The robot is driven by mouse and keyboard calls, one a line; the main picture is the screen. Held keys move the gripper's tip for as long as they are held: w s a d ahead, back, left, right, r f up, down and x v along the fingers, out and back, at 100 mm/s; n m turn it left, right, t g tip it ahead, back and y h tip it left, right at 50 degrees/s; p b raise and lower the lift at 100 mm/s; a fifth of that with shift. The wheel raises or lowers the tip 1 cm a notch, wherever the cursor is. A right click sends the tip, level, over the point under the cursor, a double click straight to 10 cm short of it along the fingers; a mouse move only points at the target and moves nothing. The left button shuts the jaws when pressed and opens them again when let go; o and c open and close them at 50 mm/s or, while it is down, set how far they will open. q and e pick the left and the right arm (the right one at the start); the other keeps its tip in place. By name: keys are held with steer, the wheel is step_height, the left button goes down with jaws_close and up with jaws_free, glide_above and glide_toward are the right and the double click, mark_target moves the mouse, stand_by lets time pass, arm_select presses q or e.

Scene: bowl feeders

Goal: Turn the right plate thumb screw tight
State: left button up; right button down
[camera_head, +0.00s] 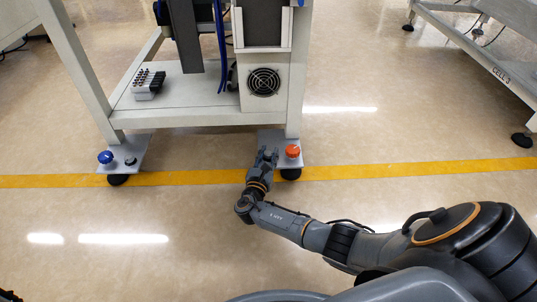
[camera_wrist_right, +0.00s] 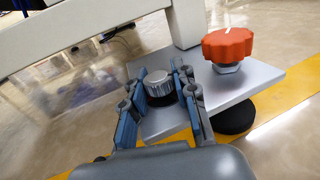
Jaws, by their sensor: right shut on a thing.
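The right plate (camera_head: 279,137) is a grey metal foot plate at the bottom of the frame's right leg; it also shows in the right wrist view (camera_wrist_right: 265,79). A silver knurled thumb screw (camera_wrist_right: 159,85) stands upright on this plate, left of an orange knob (camera_wrist_right: 228,45). The orange knob also shows in the head view (camera_head: 292,151). My right gripper (camera_head: 266,154) is over the plate, and in the right wrist view (camera_wrist_right: 158,92) its blue-padded fingers are shut on the thumb screw from both sides. In the head view the gripper hides the screw.
A left foot plate (camera_head: 127,157) carries a blue knob (camera_head: 105,157) and a small dark screw (camera_head: 130,161). A shelf (camera_head: 185,103) with a grey block of dark pegs (camera_head: 149,84) is above. Open floor lies in front, crossed by a yellow line (camera_head: 400,169).

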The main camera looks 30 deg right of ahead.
mark_target(269, 153)
steer(key=m+g+h+b, duration=0.1)
steer(key=m+g+h, duration=0.1)
steer(key=g, duration=0.1)
steer(key=shift+f, duration=0.15)
steer(key=shift+m+g+h+b, duration=0.45)
steer(key=shift+m+g+h, duration=0.15)
steer(key=shift+m+g, duration=0.5)
steer(key=shift+g, duration=0.4)
steer(key=c, duration=1)
jaws_free()
steer(key=shift+r, duration=5.1)
